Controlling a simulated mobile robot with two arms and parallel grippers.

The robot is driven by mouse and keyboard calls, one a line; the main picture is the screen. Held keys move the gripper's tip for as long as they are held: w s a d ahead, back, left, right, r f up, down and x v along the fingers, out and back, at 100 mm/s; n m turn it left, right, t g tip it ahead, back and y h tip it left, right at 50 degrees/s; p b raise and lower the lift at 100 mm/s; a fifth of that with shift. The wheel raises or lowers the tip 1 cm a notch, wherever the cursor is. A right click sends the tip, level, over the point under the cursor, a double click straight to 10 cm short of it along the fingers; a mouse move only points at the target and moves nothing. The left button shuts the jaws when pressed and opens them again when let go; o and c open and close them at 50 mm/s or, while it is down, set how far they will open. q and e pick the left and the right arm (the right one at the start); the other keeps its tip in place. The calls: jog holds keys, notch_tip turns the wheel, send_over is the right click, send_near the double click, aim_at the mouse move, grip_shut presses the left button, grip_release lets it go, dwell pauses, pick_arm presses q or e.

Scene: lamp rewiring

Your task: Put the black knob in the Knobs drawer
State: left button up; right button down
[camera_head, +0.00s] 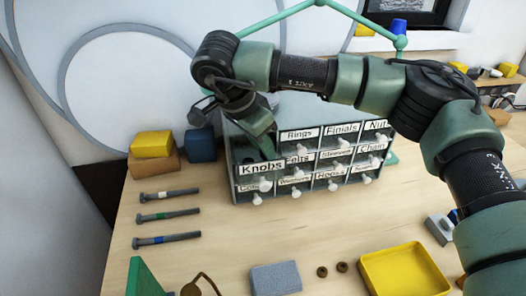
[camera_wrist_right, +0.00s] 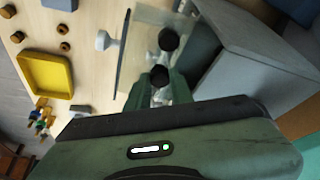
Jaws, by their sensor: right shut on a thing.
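The Knobs drawer (camera_head: 262,168) is pulled out from the upper left of the drawer cabinet (camera_head: 231,140), its labelled front standing nearer than the others. My right gripper (camera_head: 268,152) points down behind that front, at the drawer's opening. In the right wrist view my right gripper (camera_wrist_right: 160,84) is shut on a small dark round thing, which looks like the black knob (camera_wrist_right: 160,75). A second dark round thing (camera_wrist_right: 168,40) shows just beyond it, past the drawer's see-through wall (camera_wrist_right: 138,50). The head view hides the knob behind the gripper. My left gripper is not in view.
Three bolts (camera_head: 168,216) lie at the left of the table. Yellow (camera_head: 152,144) and blue (camera_head: 201,145) blocks stand left of the cabinet. The table before the cabinet is clear.

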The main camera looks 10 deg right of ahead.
notch_tip(320, 180, down, 3)
jog(key=shift+r, duration=0.2)
jog(key=c, duration=1.5)
grip_release()
jog(key=shift+a+r, duration=0.1)
jog(key=shift+r, duration=0.1)
jog(key=b+v, duration=0.2)
jog(key=v, duration=0.9)
jog(key=shift+s+a+r, duration=0.1)
jog(key=shift+r, duration=0.2)
